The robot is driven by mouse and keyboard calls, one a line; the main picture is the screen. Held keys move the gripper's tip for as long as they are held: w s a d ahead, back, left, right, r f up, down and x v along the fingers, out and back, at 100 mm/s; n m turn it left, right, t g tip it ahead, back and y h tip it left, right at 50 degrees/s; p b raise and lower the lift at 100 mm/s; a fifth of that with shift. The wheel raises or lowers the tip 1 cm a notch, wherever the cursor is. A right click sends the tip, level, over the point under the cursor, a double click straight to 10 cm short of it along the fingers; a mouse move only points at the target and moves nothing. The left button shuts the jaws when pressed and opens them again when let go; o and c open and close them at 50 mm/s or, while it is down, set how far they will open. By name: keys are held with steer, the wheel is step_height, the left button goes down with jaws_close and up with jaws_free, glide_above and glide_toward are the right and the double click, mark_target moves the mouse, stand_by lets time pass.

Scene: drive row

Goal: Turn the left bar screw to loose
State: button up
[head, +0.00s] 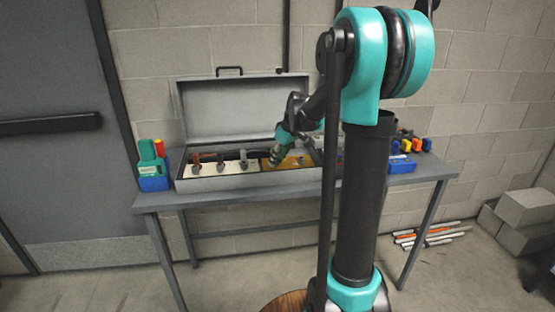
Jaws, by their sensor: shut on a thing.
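An open grey case (229,182) stands on the workbench with its lid raised at the back. Inside are a pale panel (208,171) on the left and a yellow panel (299,161) to its right. My gripper (273,163) points down and left at the left part of the yellow panel. It is shut on a small part there, at the place of the left bar screw. The fingers hide this part, so its shape and turn angle cannot be told. My arm covers the right side of the case.
A green item (150,156) in a blue holder stands left of the case. A blue bin (402,165) and coloured items are at right.

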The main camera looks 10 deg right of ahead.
stand_by(0.3)
steer(key=o, duration=1)
steer(key=v, duration=1.2)
steer(key=shift+f, duration=0.1)
steer(key=s+f+m+h, duration=0.1)
steer(key=s+f+m, duration=0.1)
steer(key=s+f, duration=0.5)
steer(key=s+f+m+h, duration=0.1)
steer(key=s+f+m, duration=0.2)
steer(key=s+f, duration=0.5)
steer(key=s+f+m, duration=0.2)
steer(key=s+f, duration=0.6)
steer(key=s, duration=0.3)
steer(key=shift+s+d+f+m+t+h, duration=0.1)
steer(key=shift+s+d+m+t+h, duration=0.1)
steer(key=shift+d+m+t+h, duration=0.15)
